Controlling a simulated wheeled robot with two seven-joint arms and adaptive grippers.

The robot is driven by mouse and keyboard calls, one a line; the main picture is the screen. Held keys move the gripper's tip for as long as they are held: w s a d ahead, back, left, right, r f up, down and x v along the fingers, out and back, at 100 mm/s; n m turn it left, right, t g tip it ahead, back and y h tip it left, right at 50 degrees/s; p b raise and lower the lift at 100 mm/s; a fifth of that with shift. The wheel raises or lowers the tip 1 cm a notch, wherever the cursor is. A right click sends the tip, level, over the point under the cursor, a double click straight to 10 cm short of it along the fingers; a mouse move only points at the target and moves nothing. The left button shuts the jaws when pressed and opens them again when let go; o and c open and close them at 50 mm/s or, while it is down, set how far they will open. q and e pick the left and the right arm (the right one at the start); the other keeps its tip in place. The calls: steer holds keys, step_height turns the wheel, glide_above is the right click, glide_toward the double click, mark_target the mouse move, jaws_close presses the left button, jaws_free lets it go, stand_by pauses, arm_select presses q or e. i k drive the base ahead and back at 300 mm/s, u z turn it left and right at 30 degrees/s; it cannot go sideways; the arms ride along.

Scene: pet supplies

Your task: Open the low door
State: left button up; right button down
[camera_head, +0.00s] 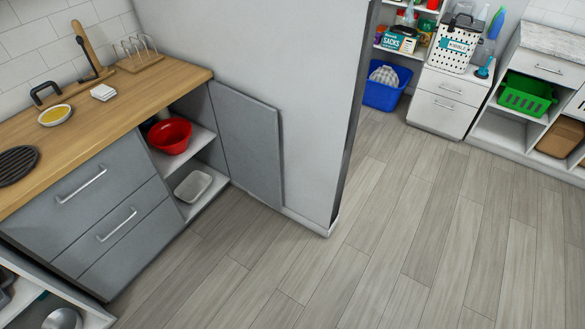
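The low door (249,143) is a plain grey panel beside the white partition wall. It stands swung open at the right side of the low cabinet. The cabinet's open shelves (200,139) show. A red bowl (170,136) sits on the upper shelf, and a white dish (193,186) sits on the lower one. No handle shows on the visible face of the door. Neither of my grippers is in view.
A wooden counter (130,95) tops the cabinet, with grey drawers (95,205) at left. The partition wall (300,60) stands behind the door. The plank floor (400,230) is clear. White drawers (440,105) and a blue bin (382,95) stand at the back.

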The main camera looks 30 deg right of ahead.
mark_target(249, 129)
steer(key=z, duration=0.7)
steer(key=i, duration=1.25)
steer(key=u, duration=0.3)
